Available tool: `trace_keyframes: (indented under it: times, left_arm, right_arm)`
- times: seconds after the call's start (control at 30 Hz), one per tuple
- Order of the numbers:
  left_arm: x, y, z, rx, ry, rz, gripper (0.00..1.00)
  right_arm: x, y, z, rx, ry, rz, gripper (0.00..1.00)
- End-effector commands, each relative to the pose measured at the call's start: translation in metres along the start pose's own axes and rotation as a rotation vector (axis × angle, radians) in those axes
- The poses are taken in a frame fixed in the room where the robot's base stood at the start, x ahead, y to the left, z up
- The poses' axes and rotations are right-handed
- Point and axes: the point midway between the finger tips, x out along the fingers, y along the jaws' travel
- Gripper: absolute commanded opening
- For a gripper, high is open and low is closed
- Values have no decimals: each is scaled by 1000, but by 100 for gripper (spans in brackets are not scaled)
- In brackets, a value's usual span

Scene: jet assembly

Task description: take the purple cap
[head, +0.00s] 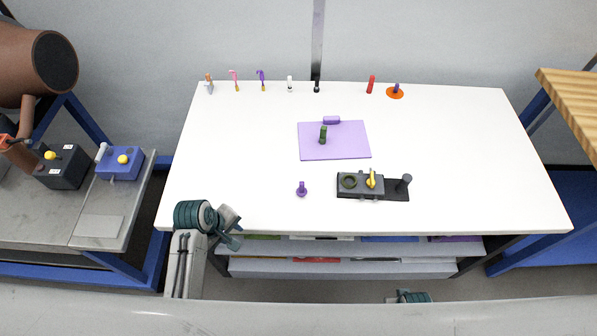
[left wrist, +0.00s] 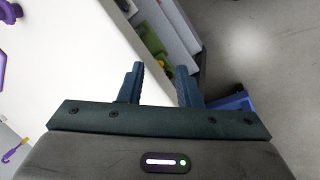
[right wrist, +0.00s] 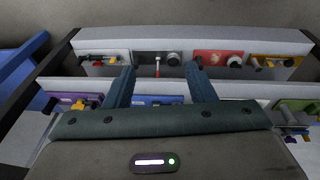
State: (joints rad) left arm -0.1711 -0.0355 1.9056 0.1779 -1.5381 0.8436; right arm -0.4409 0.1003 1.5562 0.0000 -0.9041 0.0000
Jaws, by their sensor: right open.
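A small purple piece with a rounded knob (head: 301,189), which looks like the purple cap, stands on the white table left of the dark grey fixture. A purple piece also shows at the upper left edge of the left wrist view (left wrist: 11,12). My left gripper (head: 235,238) is at the table's front left edge, apart from the purple piece. Its fingers are apart and empty in the left wrist view (left wrist: 160,70). My right gripper (right wrist: 160,70) is open and empty, facing the shelves below the table. Only a bit of the right arm shows at the bottom of the head view.
A lilac mat (head: 350,145) holds a dark green piece (head: 323,135) and a purple cylinder (head: 331,120). The dark grey fixture (head: 388,193) holds a yellow piece (head: 372,179). Several small tools and an orange disc (head: 395,94) stand along the back edge. The table's left part is clear.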

Motion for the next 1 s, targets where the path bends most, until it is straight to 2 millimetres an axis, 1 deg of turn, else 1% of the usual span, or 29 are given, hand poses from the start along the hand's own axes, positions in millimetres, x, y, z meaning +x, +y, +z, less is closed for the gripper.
trace_keyframes:
  times: [0.03,0.07,0.13,0.23,0.27,0.3,0.4,0.5,0.6,0.7,0.87,1.0]
  left_arm:
    - [-20,24,-1,-62,-24,12,31]
    - [-20,35,-2,-111,-42,18,31]
    - [-13,60,-2,-225,-88,29,31]
    - [-10,98,0,-387,-156,34,31]
    - [-10,110,0,-435,-177,34,31]
    - [-11,126,2,-497,-204,32,31]
    - [-14,161,6,-636,-268,19,31]
    - [-16,189,12,-747,-318,1,31]
    - [-18,207,15,-820,-350,-15,31]
    - [-18,216,17,-859,-367,-24,31]
    - [-13,219,20,-872,-373,-28,31]
    - [-3,220,23,-870,-372,-28,31]
  right_arm:
    - [-9,2,8,2,-15,-1,50]
    - [-4,2,17,3,-22,-1,50]
    - [17,2,40,6,-37,-2,50]
    - [37,1,76,10,-57,-4,50]
    - [41,1,87,11,-62,-5,50]
    - [46,0,102,13,-70,-6,50]
    - [53,-1,138,16,-86,-8,50]
    - [55,-3,169,19,-99,-10,50]
    - [56,-4,189,21,-107,-11,50]
    - [56,-5,200,21,-111,-11,50]
    - [57,-5,203,21,-111,-12,50]
    - [57,-5,203,21,-111,-11,50]
